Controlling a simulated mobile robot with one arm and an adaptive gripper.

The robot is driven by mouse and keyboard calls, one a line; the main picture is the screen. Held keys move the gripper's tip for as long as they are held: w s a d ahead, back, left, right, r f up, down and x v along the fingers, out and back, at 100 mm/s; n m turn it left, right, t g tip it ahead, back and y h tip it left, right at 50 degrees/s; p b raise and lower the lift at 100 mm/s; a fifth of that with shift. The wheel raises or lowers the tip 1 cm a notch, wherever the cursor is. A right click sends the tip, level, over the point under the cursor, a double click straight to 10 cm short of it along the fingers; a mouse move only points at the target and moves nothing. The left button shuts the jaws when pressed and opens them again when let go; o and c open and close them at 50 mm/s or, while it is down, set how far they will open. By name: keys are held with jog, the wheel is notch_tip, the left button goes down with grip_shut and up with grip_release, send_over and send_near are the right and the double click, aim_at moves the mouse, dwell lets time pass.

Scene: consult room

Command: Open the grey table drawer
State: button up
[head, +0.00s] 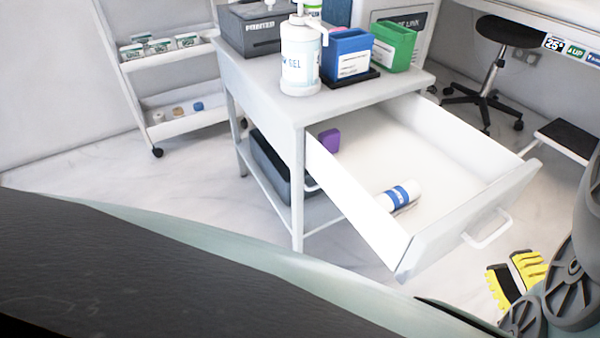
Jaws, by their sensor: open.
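The grey table (265,100) stands in the middle of the head view. Its drawer (455,235) is pulled far out toward the lower right, with its white inside showing. A light bar handle (487,230) is on the drawer front. Inside lie a white bottle with a blue band (399,195) and a purple item (329,141). My gripper (512,276), with yellow and black fingers, is at the lower right, just below the handle in the picture. Its fingers are apart with nothing between them, and it appears clear of the handle.
On the tabletop stand a gel pump bottle (299,62), a blue bin (347,54), a green bin (394,46) and a dark grey box (254,28). A white shelf cart (172,58) is at the left. A stool (487,88) and a step (567,140) are at the right.

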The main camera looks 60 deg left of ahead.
jog(key=v, duration=0.6)
jog(key=shift+d, duration=0.15)
jog(key=shift+s, duration=0.1)
